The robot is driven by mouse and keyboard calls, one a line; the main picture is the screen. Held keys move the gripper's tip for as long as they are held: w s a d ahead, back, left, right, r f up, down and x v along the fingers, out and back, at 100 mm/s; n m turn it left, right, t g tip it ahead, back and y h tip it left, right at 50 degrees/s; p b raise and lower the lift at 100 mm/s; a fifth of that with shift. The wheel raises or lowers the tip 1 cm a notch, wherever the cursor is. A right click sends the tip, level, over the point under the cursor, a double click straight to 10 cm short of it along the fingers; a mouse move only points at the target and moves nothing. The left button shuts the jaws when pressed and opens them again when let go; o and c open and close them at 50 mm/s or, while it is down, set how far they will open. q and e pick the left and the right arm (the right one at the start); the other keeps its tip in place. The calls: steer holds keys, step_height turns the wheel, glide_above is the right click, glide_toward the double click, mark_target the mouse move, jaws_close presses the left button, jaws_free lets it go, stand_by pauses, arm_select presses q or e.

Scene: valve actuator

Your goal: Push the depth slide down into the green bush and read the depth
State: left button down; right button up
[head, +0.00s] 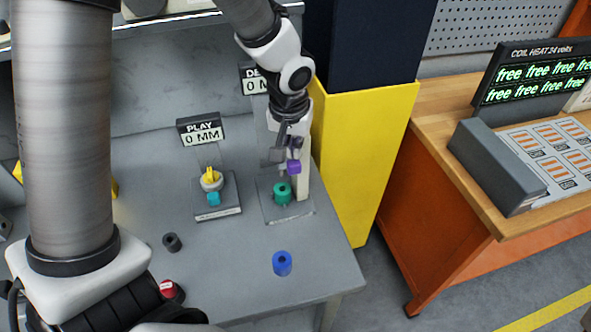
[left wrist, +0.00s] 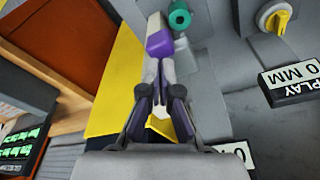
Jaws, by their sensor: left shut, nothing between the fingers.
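The purple depth slide (head: 294,167) stands above the green bush (head: 283,194), beside a white post. In the left wrist view, the purple slide (left wrist: 159,43) is just beyond the fingertips and the green bush (left wrist: 180,18) is near the top. My left gripper (head: 280,155) is shut and empty, close to the slide; I cannot tell whether it touches. It also shows in the left wrist view (left wrist: 162,68). The depth display (head: 255,80) is partly hidden by my arm; "DE" and "0 M" show. My right gripper is not in view.
A PLAY gauge (head: 201,129) reads 0 MM above a fixture with a yellow knob (head: 210,175). A blue bush (head: 282,263) and a dark bush (head: 172,243) stand on the grey table. A yellow cabinet (head: 365,150) stands close on the right.

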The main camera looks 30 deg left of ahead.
mark_target(293, 164)
arm_select(q)
steer(key=shift+f+b, duration=3.1)
steer(key=shift+f, duration=0.15)
step_height(293, 164, up, 9)
steer(key=p, duration=0.8)
steer(key=shift+r, duration=0.15)
